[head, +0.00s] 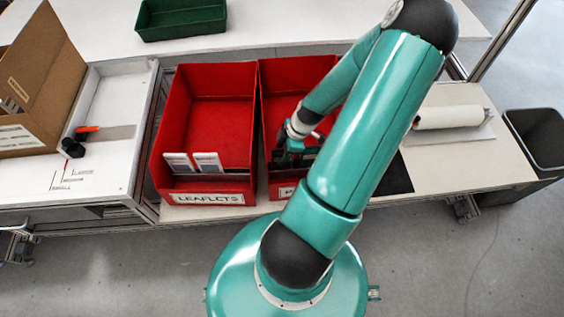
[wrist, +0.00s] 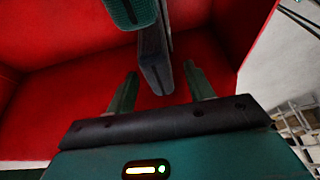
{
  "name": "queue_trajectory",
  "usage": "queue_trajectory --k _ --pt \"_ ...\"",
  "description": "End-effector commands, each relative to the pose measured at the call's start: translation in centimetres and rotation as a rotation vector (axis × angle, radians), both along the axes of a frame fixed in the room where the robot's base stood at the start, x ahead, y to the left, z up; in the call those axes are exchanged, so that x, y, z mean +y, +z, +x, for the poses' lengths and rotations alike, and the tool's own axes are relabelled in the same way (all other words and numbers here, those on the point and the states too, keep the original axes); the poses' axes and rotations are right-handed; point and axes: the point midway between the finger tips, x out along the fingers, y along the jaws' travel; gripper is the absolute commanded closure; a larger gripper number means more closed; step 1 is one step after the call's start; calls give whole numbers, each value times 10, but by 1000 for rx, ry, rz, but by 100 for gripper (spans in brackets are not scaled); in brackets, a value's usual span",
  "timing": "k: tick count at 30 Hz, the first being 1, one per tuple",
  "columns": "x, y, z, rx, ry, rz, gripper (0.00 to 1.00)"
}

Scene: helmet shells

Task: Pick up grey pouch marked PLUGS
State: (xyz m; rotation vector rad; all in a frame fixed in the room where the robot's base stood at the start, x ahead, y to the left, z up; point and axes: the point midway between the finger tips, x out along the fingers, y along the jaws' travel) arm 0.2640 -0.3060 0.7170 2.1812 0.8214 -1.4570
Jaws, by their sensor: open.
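My gripper (head: 288,156) reaches down into the right red bin (head: 290,75) in the head view. In the wrist view my gripper (wrist: 160,70) is open, with one finger on each side of a thin grey pouch (wrist: 154,58). The pouch stands on edge inside the red bin. Its near end lies between the fingertips, with gaps on both sides. No PLUGS marking shows on it from here. A dark green item (wrist: 130,10) is close beside it at the upper left. In the head view my arm and gripper hide most of the right bin's contents.
The left red bin (head: 210,95), labelled LEAFLETS, holds two white-and-grey packets (head: 193,162). Red bin walls stand close around my gripper. A green tray (head: 182,18), a cardboard box (head: 45,75), a white roll (head: 448,117) and a dark waste bin (head: 540,135) stand farther off.

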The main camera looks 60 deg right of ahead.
Motion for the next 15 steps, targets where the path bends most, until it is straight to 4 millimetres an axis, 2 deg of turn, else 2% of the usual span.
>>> queue_trajectory --k 1,5,12,13,15 --pt "3 -9 3 1 2 2 47" --pt "5 -21 7 0 0 0 47" --pt "5 -23 7 0 -1 -1 47" --pt "5 -23 7 0 -1 -1 49" --pt "5 -23 7 0 -1 -1 63"
